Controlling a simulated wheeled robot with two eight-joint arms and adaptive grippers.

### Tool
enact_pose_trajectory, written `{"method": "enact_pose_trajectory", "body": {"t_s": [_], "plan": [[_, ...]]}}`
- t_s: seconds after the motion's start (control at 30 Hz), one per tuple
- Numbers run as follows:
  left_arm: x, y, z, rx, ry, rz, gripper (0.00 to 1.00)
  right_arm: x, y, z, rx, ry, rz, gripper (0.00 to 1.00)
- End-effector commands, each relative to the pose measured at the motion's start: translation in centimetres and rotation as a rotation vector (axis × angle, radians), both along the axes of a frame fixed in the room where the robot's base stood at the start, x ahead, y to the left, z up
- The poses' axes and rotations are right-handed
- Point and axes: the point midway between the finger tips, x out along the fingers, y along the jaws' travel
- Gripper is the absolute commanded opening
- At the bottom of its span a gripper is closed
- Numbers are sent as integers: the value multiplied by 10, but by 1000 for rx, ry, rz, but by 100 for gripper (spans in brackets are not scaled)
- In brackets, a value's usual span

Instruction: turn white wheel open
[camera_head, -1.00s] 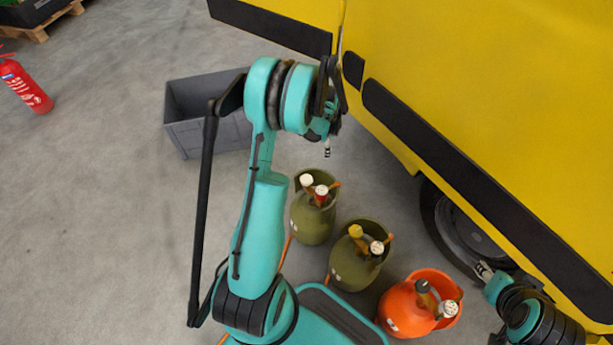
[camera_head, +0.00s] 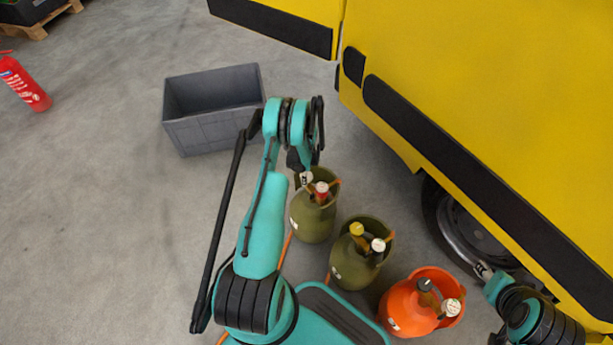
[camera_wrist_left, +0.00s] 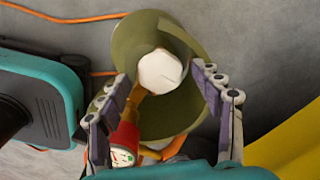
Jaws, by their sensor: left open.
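The white wheel (camera_wrist_left: 160,72) sits on top of an olive cylinder (camera_head: 312,222). In the left wrist view it is a pale, faceted knob between my open left fingers, with a gap on each side. In the head view my left gripper (camera_head: 304,176) is over this cylinder's top and partly hides the wheel. My right gripper (camera_head: 482,271) is at the lower right, far from the wheel, too small to read.
Another olive cylinder with a yellow knob (camera_head: 356,229) and an orange cylinder (camera_head: 405,310) stand to the right. A grey crate (camera_head: 205,135) is behind my left arm. A yellow vehicle (camera_head: 500,70) fills the right. A red extinguisher (camera_head: 24,84) is far left; open floor lies left.

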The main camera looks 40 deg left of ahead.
Motion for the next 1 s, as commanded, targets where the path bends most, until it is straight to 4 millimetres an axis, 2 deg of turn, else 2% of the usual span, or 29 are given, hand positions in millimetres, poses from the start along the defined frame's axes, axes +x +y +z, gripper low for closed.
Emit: {"method": "enact_pose_trajectory", "body": {"t_s": [0.1, 0.37, 0.5, 0.57, 1.0], "plan": [[0, 0, -8, 0, 0, 0, 66, 0, 0, -3, 0, 0, 0, 40], [0, 0, -7, 0, 0, 0, 66, 0, 0, -3, 0, 0, 0, 40], [0, 0, -7, 0, 0, 0, 29, 0, 0, -3, 0, 0, 0, 40], [0, 0, -7, 0, 0, 0, 16, 0, 0, -3, 0, 0, 0, 40], [0, 0, -7, 0, 0, 68, 16, 0, 0, -3, 0, 0, 0, 40]]}}
